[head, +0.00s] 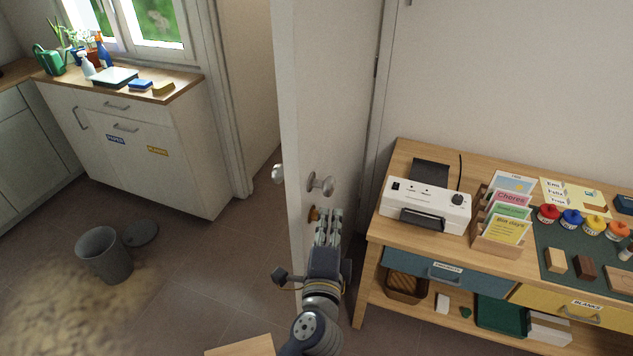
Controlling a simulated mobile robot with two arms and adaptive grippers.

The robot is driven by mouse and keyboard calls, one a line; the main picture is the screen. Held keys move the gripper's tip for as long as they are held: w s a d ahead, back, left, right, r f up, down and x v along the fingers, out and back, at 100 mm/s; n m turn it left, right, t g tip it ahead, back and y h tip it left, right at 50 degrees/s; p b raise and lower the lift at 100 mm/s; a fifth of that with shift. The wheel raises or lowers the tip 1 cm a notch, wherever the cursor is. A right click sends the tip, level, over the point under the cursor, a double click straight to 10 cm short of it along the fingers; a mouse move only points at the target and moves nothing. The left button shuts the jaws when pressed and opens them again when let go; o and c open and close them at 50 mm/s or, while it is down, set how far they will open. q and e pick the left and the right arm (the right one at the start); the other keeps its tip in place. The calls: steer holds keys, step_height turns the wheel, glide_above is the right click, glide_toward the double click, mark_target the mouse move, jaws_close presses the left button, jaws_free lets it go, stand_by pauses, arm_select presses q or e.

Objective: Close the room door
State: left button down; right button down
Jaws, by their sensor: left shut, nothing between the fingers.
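The white room door (343,95) stands ajar in the middle of the head view, seen partly edge-on, with its hinge side toward the right wall. A round metal knob (321,184) is on its right face, and another knob (278,174) shows past its left edge. My left gripper (328,213) is shut and empty, just below the near knob and close to the door's right face. I cannot tell whether it touches the door. A small orange-brown piece (313,214) shows beside the fingertips. My right gripper is not in view.
A wooden bench (375,240) with a white laminator (425,206), cards and paint pots stands close on the right. Left, beyond the doorway, are a white cabinet (180,150) under a window, a grey bin (104,256) and its lid (141,233).

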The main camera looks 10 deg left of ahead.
arm_select(q)
steer(key=p, duration=0.2)
glide_toward(316, 186)
steer(key=w+d+r, duration=0.4)
steer(key=d, duration=0.1)
steer(key=a, duration=0.1)
steer(key=w+a+p, duration=0.1)
steer(key=a, duration=0.1)
steer(key=shift+w+a+p, duration=0.1)
steer(key=shift+w+p, duration=0.25)
steer(key=shift+a+f, duration=0.1)
steer(key=shift+a, duration=0.45)
steer(key=shift+f, duration=0.1)
steer(key=shift+w, duration=0.1)
